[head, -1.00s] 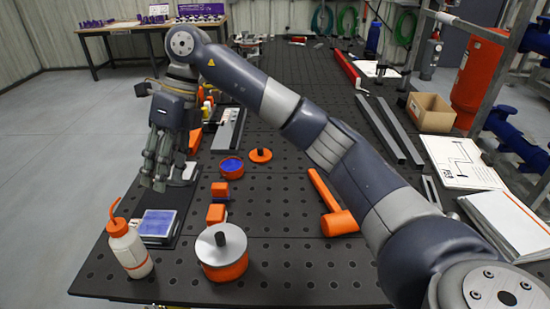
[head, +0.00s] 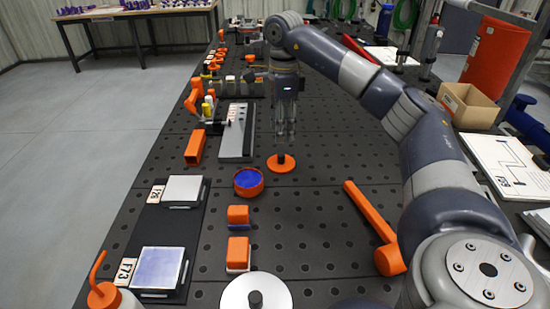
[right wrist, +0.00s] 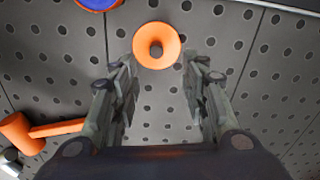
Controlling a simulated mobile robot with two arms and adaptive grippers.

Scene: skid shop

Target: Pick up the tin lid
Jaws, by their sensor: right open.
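The tin lid (head: 281,166) is a flat orange disc with a dark upright knob, lying on the black perforated table. Behind it, my right gripper (head: 285,134) points down with fingers apart, just above the lid. In the right wrist view the lid (right wrist: 157,46) lies just ahead of the open fingertips (right wrist: 158,62), its knob roughly centred between them. The gripper is empty, and I see no contact with the lid. An open orange tin (head: 248,183) with blue contents stands to the lid's left, nearer me. My left gripper is in neither view.
An orange mallet (head: 376,225) lies on the right. Two orange-topped blocks (head: 238,216) and a grey round lid with a knob (head: 256,292) are in front. The table around the lid is mostly clear.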

